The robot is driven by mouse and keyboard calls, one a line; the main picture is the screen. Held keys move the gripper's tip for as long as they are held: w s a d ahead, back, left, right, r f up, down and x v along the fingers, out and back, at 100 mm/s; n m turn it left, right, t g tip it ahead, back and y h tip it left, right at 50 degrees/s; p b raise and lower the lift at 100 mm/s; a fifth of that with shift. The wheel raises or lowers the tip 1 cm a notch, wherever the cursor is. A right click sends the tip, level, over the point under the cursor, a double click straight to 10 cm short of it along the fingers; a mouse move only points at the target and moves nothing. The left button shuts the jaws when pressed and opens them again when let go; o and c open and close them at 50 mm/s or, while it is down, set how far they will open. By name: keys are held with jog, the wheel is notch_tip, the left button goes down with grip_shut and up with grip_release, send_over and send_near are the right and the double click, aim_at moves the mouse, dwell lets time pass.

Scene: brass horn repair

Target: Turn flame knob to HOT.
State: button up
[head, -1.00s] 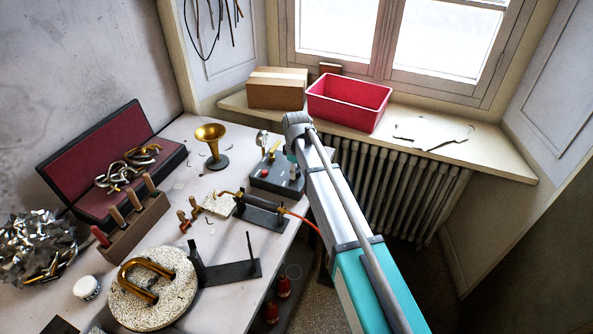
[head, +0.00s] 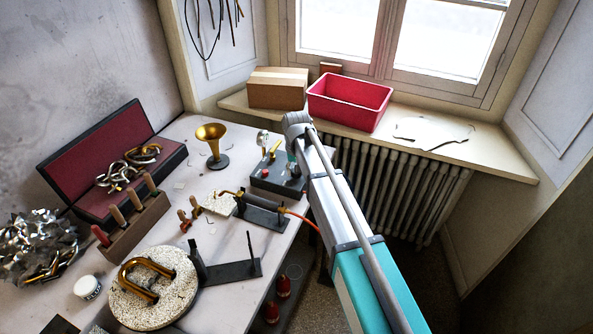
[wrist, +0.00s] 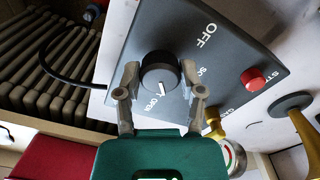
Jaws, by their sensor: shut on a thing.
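The flame knob (wrist: 159,72) is a round black knob with a white pointer mark, on a dark grey control panel (wrist: 215,60) in the wrist view. Its mark points toward the lower edge of the picture, near lettering that is partly covered and hard to read. "OFF" is printed to the upper right of the knob. My gripper (wrist: 159,80) is shut on the knob, one finger at each side. In the head view the control box (head: 272,184) stands at the bench's right edge; my arm hides the knob there.
A red button (wrist: 253,78) and a brass valve (wrist: 214,122) sit on the panel near my right finger. A gauge (wrist: 233,158) is beside them. In the head view a torch stand (head: 262,214) and a brass horn bell (head: 211,134) are close to the box.

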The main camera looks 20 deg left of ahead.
jog(key=shift+m, duration=0.9)
jog(key=o, duration=1.2)
jog(key=shift+c, duration=0.2)
jog(key=shift+n, duration=0.3)
